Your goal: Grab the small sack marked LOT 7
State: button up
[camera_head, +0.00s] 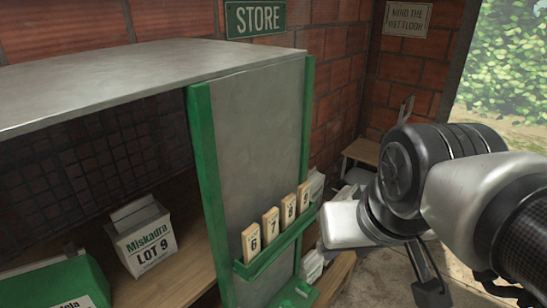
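No sack with a readable LOT 7 mark shows in the head view. A small white sack (143,240) marked "Miskadra LOT 9" stands upright on the wooden shelf inside the cabinet at left. Parts of white packages (313,265) show past the right edge of the cabinet's end panel; no marking on them can be read. My arm reaches in from the right, with its bent joint in front of the brick wall and a pale link close to the panel's right side. I cannot make out my gripper's fingers.
The grey end panel (254,150) has green edges and a green ledge (262,258) holding several numbered wooden tags (271,226). A green container (50,287) sits at lower left. A wooden bench (362,151) stands behind my arm. A STORE sign (256,18) hangs above.

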aim_at(311, 266)
jog(key=z, duration=0.25)
jog(key=i+l+u, duration=0.4)
jog(key=l, duration=0.25)
jog(key=i+l+u, duration=0.2)
jog(key=l, duration=0.15)
jog(key=l+u, duration=0.2)
jog(key=l, duration=0.2)
jog(key=i+l+u, duration=0.2)
jog(key=l, duration=0.2)
jog(key=l+u, duration=0.2)
jog(key=l, duration=0.2)
